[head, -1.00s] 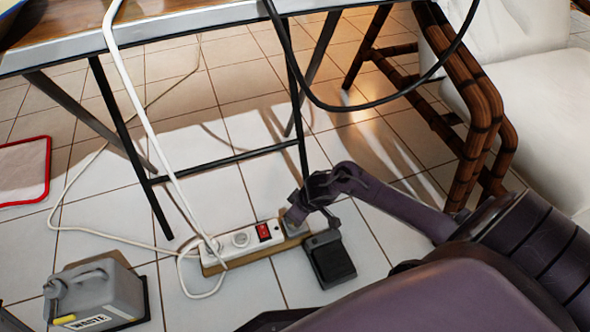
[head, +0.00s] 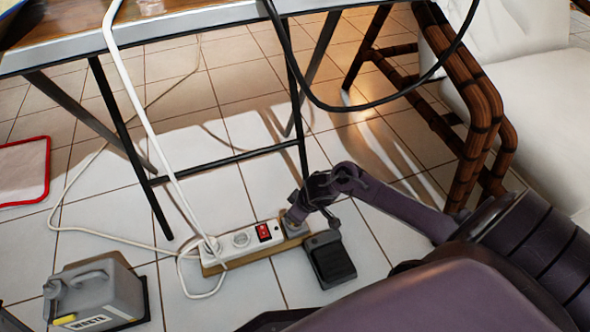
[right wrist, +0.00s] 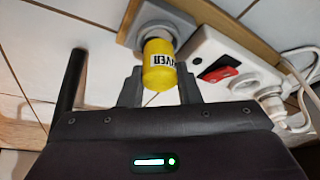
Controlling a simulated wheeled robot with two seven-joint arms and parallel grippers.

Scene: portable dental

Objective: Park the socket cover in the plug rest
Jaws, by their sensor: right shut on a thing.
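The yellow socket cover (right wrist: 159,68), with part of a black-on-white label showing, sits between the fingers of my right gripper (right wrist: 160,82) in the right wrist view. The gripper is shut on it. The cover's far end meets a grey fitting at the square grey plug rest (right wrist: 143,24); I cannot tell how deep it sits. In the head view my right gripper (head: 296,214) points down over the plug rest (head: 294,229), at the right end of the wooden board. The cover is hidden there. My left gripper is not in view.
A white power strip (head: 238,242) with a red switch (head: 263,232) and a white plugged-in cable lies beside the rest. A black pedal-like box (head: 329,259) is close on the right. Table legs (head: 298,130) stand behind. A grey waste container (head: 97,296) is at left.

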